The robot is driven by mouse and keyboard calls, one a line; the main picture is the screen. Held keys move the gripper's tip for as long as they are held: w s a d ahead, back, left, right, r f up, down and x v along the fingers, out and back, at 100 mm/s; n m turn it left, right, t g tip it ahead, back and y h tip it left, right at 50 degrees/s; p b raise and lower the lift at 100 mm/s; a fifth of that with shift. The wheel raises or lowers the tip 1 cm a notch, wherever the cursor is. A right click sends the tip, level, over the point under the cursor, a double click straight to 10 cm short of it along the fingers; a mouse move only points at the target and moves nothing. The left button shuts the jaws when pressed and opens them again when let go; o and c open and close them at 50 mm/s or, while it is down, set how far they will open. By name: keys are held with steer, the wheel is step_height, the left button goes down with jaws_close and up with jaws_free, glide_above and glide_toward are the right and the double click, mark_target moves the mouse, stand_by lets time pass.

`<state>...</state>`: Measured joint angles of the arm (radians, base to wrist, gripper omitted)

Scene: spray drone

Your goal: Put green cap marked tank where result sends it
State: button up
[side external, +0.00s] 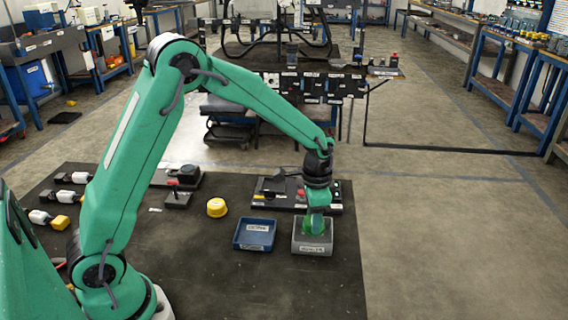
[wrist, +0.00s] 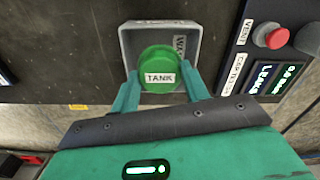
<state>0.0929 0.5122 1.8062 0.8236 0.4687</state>
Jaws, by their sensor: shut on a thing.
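My gripper (wrist: 162,88) is shut on the green cap (wrist: 158,62), which has a white label reading TANK. In the wrist view the cap is between the two fingertips, inside the outline of a grey square tray (wrist: 128,45). The tray's label is partly hidden and seems to begin with WAS. In the side view my gripper (side external: 314,222) reaches down into the grey tray (side external: 312,249), and the cap is hard to tell from the green fingers. Whether the cap touches the tray floor is unclear. A tester display (wrist: 262,75) beside a CAP TEST label appears to read LEAK.
A blue tray (side external: 238,243) stands just left of the grey one. A yellow round object (side external: 217,207) lies farther left. The tester panel (side external: 335,193), with a red button (wrist: 270,36), is behind the trays. The front of the dark mat (side external: 270,290) is clear.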

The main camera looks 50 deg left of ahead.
steer(key=shift+f, duration=2)
steer(key=shift+f, duration=0.1)
steer(key=o, duration=0.8)
steer(key=shift+c, duration=0.2)
step_height(320, 180, up, 12)
steer(key=shift+f, duration=0.1)
steer(key=shift+r, duration=0.25)
